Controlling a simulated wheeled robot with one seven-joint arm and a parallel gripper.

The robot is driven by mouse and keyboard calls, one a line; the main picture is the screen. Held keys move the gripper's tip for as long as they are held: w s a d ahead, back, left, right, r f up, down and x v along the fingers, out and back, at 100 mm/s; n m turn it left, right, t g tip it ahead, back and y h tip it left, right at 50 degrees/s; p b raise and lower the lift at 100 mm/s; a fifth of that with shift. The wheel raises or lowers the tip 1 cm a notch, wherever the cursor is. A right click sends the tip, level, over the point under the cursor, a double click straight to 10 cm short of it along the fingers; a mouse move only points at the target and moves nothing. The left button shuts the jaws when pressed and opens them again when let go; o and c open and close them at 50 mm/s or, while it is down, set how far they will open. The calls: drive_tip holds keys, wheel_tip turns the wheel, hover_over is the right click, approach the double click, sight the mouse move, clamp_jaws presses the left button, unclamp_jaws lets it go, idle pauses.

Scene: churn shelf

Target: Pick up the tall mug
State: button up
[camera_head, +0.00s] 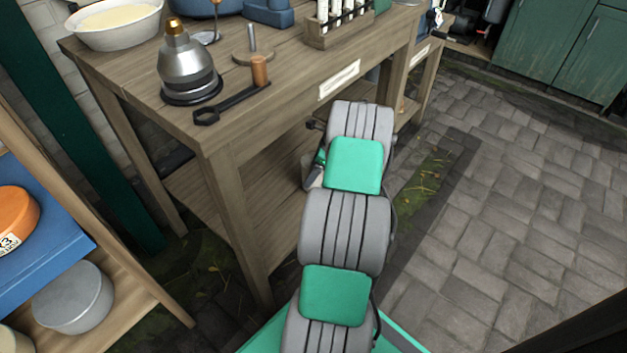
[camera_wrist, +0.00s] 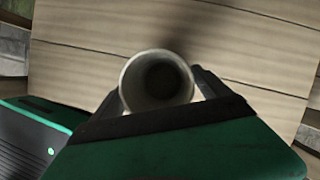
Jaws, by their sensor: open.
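The tall mug (camera_wrist: 130,82) is pale and round-mouthed, seen from above in the wrist view with a dark inside. It is above or on a wooden plank surface. My gripper (camera_wrist: 157,92) is open, with one dark finger on each side of the mug; I cannot tell whether they touch it. In the head view, a small pale rounded piece (camera_head: 307,172) shows beside my arm at the lower shelf, probably the same mug. My arm hides most of it and my gripper there.
The workbench top (camera_head: 225,120) stands over the lower shelf (camera_head: 215,205). On the top are a wrench (camera_head: 228,104), a metal cone-shaped piece (camera_head: 188,68), a white bowl (camera_head: 115,22) and a rack (camera_head: 345,25). A bench leg (camera_head: 238,225) is left of my arm. Paved floor (camera_head: 500,210) is open at right.

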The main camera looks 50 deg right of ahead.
drive_tip(key=shift+x, duration=1.1)
drive_tip(key=shift+c, duration=0.3)
drive_tip(key=shift+r, duration=0.1)
drive_tip(key=c, duration=1.6)
drive_tip(key=shift+r, duration=0.1)
wheel_tip(320, 180, up, 4)
drive_tip(key=p, duration=0.3)
drive_tip(key=s+d+p, duration=0.1)
drive_tip(key=s+d, duration=0.2)
drive_tip(key=s, duration=0.2)
drive_tip(key=s+d+p, duration=0.1)
drive_tip(key=s+d, duration=0.2)
drive_tip(key=s, duration=0.2)
drive_tip(key=s+d+p, duration=0.1)
drive_tip(key=s+d, duration=0.2)
drive_tip(key=s, duration=0.2)
drive_tip(key=shift+s+f+p, duration=0.35)
drive_tip(key=shift+s, duration=0.05)
